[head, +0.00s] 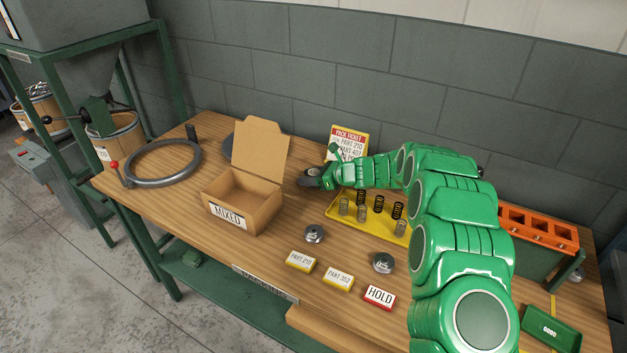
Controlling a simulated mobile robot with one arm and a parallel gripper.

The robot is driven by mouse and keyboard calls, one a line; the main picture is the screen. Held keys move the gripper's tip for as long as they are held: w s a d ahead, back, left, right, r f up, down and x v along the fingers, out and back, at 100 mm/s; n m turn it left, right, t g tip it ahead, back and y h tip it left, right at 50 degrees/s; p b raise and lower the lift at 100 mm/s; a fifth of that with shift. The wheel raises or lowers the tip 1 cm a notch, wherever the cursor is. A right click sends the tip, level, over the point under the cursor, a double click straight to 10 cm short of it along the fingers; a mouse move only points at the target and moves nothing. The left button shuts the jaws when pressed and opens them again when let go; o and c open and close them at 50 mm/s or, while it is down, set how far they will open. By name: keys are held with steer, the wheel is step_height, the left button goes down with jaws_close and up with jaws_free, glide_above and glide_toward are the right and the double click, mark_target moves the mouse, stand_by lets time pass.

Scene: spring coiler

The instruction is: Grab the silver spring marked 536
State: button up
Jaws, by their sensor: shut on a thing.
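My gripper (312,179) is over the table between the open cardboard box and the yellow tray (331,212). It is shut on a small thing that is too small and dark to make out. Several coil springs stand upright on the tray. A silver spring (344,205) and another silver spring (362,213) are at its left and front. A black spring (378,204) and another black spring (398,210) stand to their right. No number can be read on any spring. My green arm hides the tray's right side.
The open cardboard box (228,207) marked MIXED stands left of my gripper. A pick ticket (348,141) stands behind the arm. Yellow part cards (300,261) and a red HOLD card (379,297) lie in front. An orange rack (537,232) and green tray (550,328) are right. A metal ring (162,181) lies left.

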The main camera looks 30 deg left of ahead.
steer(key=shift+r, duration=0.65)
step_height(320, 180, up, 2)
steer(key=shift+s+d+r, duration=0.1)
steer(key=shift+r, duration=0.15)
steer(key=s+d+r, duration=0.8)
steer(key=s+r, duration=0.1)
steer(key=s, duration=0.1)
steer(key=shift+s+d, duration=0.3)
steer(key=shift+d, duration=0.1)
